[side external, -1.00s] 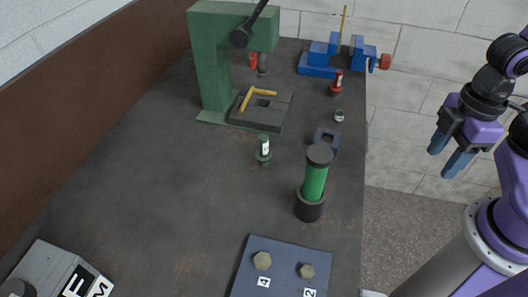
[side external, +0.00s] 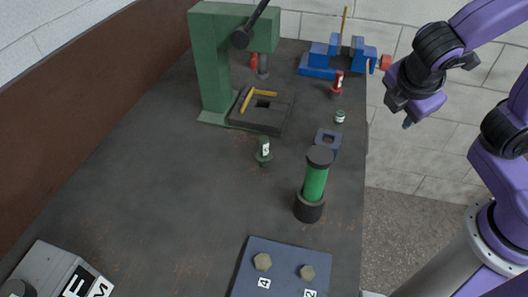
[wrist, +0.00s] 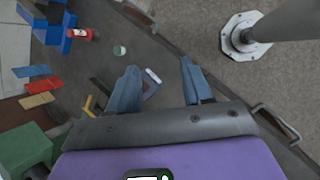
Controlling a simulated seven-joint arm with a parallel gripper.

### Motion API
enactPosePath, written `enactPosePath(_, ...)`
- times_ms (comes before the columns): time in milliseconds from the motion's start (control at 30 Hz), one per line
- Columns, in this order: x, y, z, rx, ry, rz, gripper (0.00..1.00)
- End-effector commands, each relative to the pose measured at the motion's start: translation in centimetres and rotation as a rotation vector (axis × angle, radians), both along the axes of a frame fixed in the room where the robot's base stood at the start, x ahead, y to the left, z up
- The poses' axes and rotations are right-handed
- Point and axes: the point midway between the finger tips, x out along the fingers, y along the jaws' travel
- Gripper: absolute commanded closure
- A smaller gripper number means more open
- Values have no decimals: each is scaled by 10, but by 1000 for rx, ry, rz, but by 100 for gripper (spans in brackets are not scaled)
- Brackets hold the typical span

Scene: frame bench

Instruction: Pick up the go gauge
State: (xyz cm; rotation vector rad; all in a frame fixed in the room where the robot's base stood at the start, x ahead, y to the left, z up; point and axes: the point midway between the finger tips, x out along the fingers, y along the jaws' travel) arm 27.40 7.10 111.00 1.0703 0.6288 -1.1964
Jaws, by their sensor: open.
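I cannot read which piece is marked as the go gauge. A small dark green piece with a white label (side external: 264,150) stands upright on the bench, left of a larger green cylinder with black ends (side external: 315,183). A short green-and-white piece (side external: 339,116) sits farther back and also shows in the wrist view (wrist: 119,50). A red piece with a white label (side external: 337,84) stands near the vise; it also shows in the wrist view (wrist: 80,35). My gripper (side external: 408,122) is off the bench's right edge. In the wrist view its blue fingers (wrist: 160,88) are apart and empty.
A green press (side external: 212,65) with a dark block (side external: 272,112) stands at the back left. A blue vise (side external: 320,62) is at the back right. A blue square frame (side external: 327,138), a bolt plate (side external: 285,280) and a grey box (side external: 60,270) lie on the bench. The left middle is clear.

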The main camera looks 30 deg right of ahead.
Motion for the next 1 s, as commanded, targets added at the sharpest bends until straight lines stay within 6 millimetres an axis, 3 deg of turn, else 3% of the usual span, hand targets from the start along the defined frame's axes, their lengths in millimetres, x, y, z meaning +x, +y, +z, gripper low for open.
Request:
enactPosePath(200,67,46,5,-383,-114,274,50)
enactPosePath(400,111,107,12,-710,-218,514,50)
enactPosePath(600,130,160,15,-931,-296,679,50)
enactPosePath(900,137,222,10,-1146,-385,847,50)
enactPosePath(1000,138,218,-7,-1142,-379,842,50)
